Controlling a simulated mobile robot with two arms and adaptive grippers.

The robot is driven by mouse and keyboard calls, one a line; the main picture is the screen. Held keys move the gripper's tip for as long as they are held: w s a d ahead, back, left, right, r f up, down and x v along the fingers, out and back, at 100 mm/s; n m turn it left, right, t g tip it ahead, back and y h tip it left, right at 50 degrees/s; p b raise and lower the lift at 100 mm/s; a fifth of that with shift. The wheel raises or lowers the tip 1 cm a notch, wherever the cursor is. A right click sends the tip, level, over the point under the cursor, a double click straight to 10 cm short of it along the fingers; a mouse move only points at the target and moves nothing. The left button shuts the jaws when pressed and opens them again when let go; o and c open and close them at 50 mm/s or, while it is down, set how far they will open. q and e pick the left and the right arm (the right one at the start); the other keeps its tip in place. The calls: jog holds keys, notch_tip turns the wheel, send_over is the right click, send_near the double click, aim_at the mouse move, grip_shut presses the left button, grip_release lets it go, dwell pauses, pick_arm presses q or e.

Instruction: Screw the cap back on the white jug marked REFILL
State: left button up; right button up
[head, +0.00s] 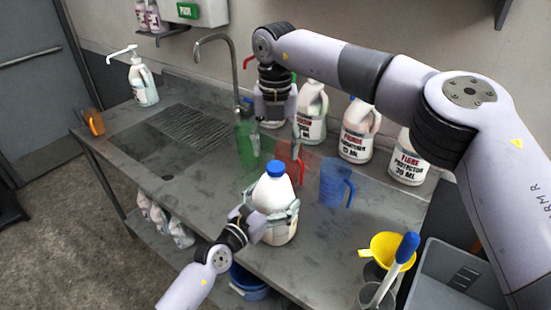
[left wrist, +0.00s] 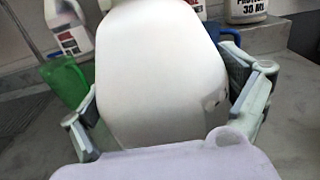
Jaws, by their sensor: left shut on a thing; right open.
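A white jug (head: 271,193) stands on the steel counter with a blue cap (head: 275,169) on its top. How tightly the cap sits cannot be told, and no REFILL marking is readable. My left gripper (head: 268,218) is shut around the jug's body. In the left wrist view the jug (left wrist: 160,75) fills the middle, with a finger on each side, and its top is cut off. My right gripper (head: 271,112) is open, pointing down near the back wall, behind and above the capped jug. Its fingertips are hard to make out in front of the pale containers.
Green (head: 247,145), red (head: 288,158) and blue (head: 335,183) pitchers stand close behind and right of the jug. Labelled white jugs (head: 356,133) line the wall. A yellow funnel (head: 385,246) and blue-handled brush (head: 406,248) are at front right. The drainer (head: 188,127) is clear.

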pick_arm(q)
jog(key=shift+f, duration=0.2)
pick_arm(e)
notch_tip(320, 180, up, 7)
jog(key=shift+r, duration=0.1)
pick_arm(q)
jog(key=o, duration=2)
jog(key=shift+r, duration=0.1)
jog(key=v, duration=1.2)
